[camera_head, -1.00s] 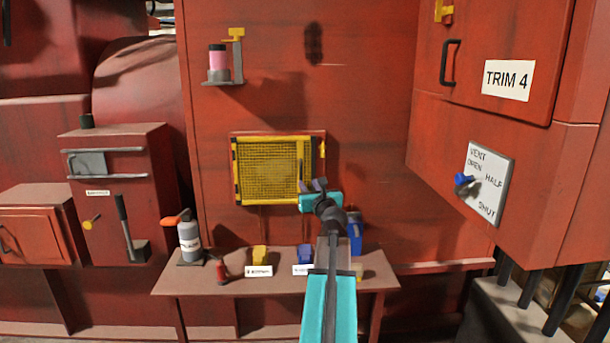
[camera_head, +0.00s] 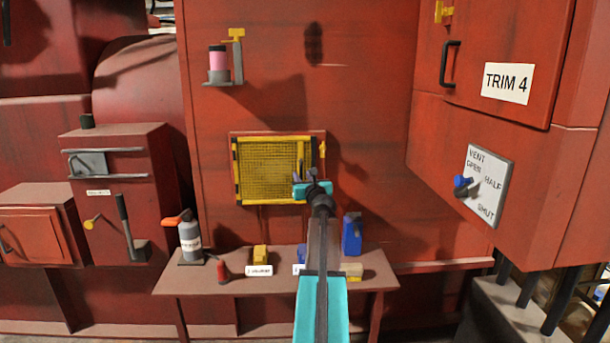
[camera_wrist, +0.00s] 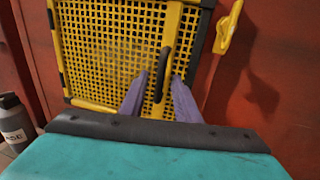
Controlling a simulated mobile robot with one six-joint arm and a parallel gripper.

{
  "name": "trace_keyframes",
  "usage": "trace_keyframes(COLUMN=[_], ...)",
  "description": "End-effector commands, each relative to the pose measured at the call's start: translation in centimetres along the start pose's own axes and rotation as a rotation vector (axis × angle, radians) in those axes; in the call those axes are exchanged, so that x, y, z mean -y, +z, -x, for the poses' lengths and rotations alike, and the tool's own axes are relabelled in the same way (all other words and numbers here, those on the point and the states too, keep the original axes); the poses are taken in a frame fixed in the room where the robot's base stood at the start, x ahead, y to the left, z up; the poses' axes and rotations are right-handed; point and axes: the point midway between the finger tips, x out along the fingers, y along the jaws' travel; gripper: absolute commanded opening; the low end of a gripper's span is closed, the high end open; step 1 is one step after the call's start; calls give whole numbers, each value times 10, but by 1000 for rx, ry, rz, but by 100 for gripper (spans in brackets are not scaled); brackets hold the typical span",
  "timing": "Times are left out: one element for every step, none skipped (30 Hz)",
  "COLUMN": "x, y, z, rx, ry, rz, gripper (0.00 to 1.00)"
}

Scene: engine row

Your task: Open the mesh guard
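The mesh guard (camera_head: 268,170) is a yellow framed panel of mesh on the red wall, and it looks shut against its frame. In the wrist view the mesh guard (camera_wrist: 105,45) fills the upper left, with a black upright handle (camera_wrist: 162,75) on its right side. My gripper (camera_head: 306,178) is at the guard's lower right. In the wrist view the two purple fingers of my gripper (camera_wrist: 158,90) stand apart, one on each side of the handle's lower part. I cannot tell whether they touch it. A yellow latch (camera_wrist: 228,28) sits on the frame right of the guard.
A shelf (camera_head: 200,283) below the guard holds a grey bottle (camera_head: 190,240), a yellow block (camera_head: 260,255) and a blue container (camera_head: 352,234). A red cabinet with a vent dial (camera_head: 466,186) juts out at the right.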

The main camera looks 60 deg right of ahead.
Motion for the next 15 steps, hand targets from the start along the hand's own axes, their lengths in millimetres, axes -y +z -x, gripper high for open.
trace_keyframes(x=[0,0,0,0,0,0,0,0,0,0,0,0,0,0,0], y=[1,0,0,0,0,0,0,0,0,0,0,0,0,0,0], z=[-5,-7,-8,-10,-10,-11,-12,-12,-12,-13,-13,-12,-12,-12,-12], rx=[0,0,0,0,0,0,0,0,0,0,0,0,0,0,0], ry=[0,0,0,0,0,0,0,-1,-1,-1,-1,-1,-1,-1,-1], rz=[0,0,-1,-1,0,0,0,0,0,0,0,0,0,0,0], gripper=[29,29,29,29,29,29,29,29,29,29,29,29,29,29,29])
